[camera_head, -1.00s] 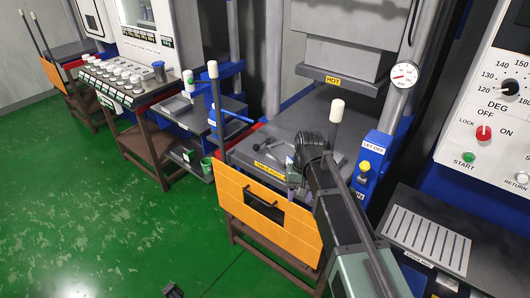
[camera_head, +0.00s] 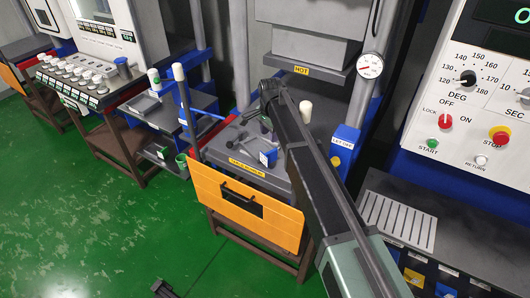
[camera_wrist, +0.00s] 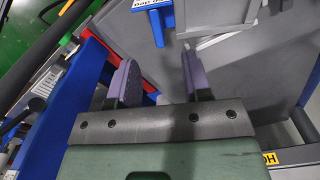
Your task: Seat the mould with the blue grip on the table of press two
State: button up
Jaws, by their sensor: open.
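My gripper (camera_wrist: 158,60) is open, its two purple fingers apart with nothing between them, over a dark grey surface. In the head view my wrist end is over the table (camera_head: 226,140) of the middle press, and the fingers are hidden. A blue piece with a white label (camera_wrist: 152,12) lies beyond the fingertips in the wrist view, beside a pale-edged grey part (camera_wrist: 222,18). A small white-and-blue item (camera_head: 268,158) sits near the front of the press table. I cannot tell whether either is the mould with the blue grip, or which press is press two.
An orange guard (camera_head: 240,208) hangs at the press front. The hot upper platen (camera_head: 310,56) overhangs the table. White-topped posts (camera_head: 181,92) and a blue box (camera_head: 345,138) flank it. A control panel (camera_head: 475,90) and a slotted grey plate (camera_head: 398,220) are at right.

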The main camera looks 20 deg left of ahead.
aim_at(271, 151)
notch_tip(271, 151, down, 10)
jog(key=b, duration=0.8)
jog(key=shift+d+r, duration=0.15)
jog(key=shift+r, duration=0.05)
jog(key=shift+s+r, duration=0.1)
jog(key=shift+r, duration=0.15)
grip_shut()
